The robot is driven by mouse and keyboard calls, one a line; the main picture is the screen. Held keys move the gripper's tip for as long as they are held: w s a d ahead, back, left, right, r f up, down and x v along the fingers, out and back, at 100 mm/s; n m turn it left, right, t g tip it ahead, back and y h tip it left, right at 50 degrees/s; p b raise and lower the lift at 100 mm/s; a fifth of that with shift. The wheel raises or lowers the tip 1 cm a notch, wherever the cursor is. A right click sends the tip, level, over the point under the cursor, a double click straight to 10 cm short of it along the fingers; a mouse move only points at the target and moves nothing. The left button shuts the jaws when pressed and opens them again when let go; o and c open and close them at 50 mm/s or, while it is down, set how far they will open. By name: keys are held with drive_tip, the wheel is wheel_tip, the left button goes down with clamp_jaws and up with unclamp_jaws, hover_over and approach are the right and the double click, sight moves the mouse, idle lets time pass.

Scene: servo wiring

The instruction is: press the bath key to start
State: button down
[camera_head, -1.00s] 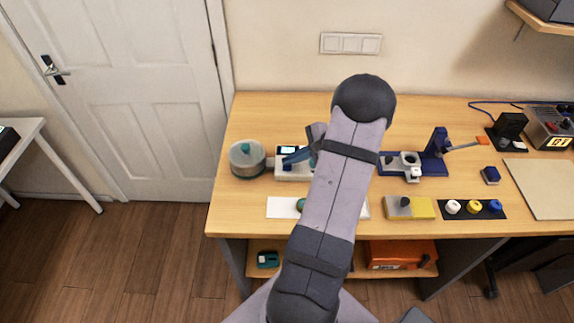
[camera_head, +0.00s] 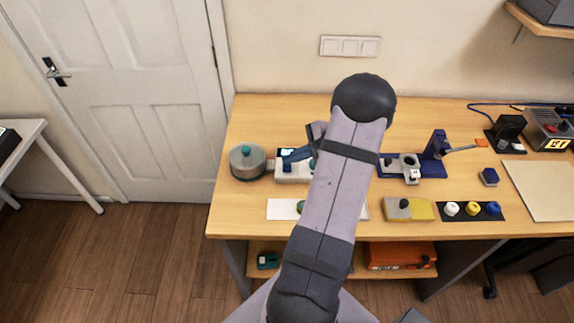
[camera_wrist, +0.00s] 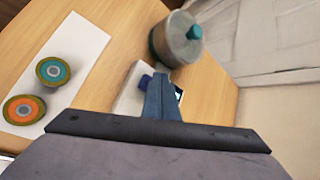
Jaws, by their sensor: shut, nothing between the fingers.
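A white control unit (camera_head: 283,179) with a small lit display (camera_head: 287,153) stands at the left of the bench, beside a grey round pot with a teal knob (camera_head: 246,164). The unit has a blue key, which also shows in the wrist view (camera_wrist: 146,80). My gripper (camera_head: 287,160) is shut and empty, with its blue fingers over the unit, close to the key. In the wrist view the fingers (camera_wrist: 162,84) hide part of the unit (camera_wrist: 130,98). I cannot tell whether they touch the key. My arm hides the unit's right part.
A white mat (camera_head: 280,208) with round coloured pieces lies in front, partly behind my arm. Right of my arm are a blue fixture (camera_head: 432,165), a grey-yellow block (camera_head: 420,209) and a dark strip with three knobs (camera_head: 490,213). Bare wood lies between them.

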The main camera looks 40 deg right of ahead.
sight(291, 168)
drive_tip(key=shift+r, duration=0.15)
drive_tip(key=shift+r+p, duration=1.75)
drive_tip(key=shift+r, duration=0.75)
drive_tip(key=s+a+r+n+g, duration=0.1)
drive_tip(key=s+a+n+g, duration=0.2)
drive_tip(key=a, duration=0.6)
drive_tip(key=a+r+n+g, duration=0.1)
drive_tip(key=a+n+g, duration=0.1)
drive_tip(key=a+n, duration=0.5)
drive_tip(key=s+a+n+g, duration=0.2)
drive_tip(key=a+n+g, duration=0.1)
drive_tip(key=a, duration=0.7)
drive_tip(key=s+a+n+h, duration=0.4)
drive_tip(key=s+a+n, duration=0.1)
drive_tip(key=s+n, duration=0.2)
drive_tip(key=shift+s+a+r+n, duration=0.2)
drive_tip(key=shift+r+n, duration=0.25)
drive_tip(key=shift+n, duration=0.45)
drive_tip(key=shift+w, duration=0.1)
idle(1.0)
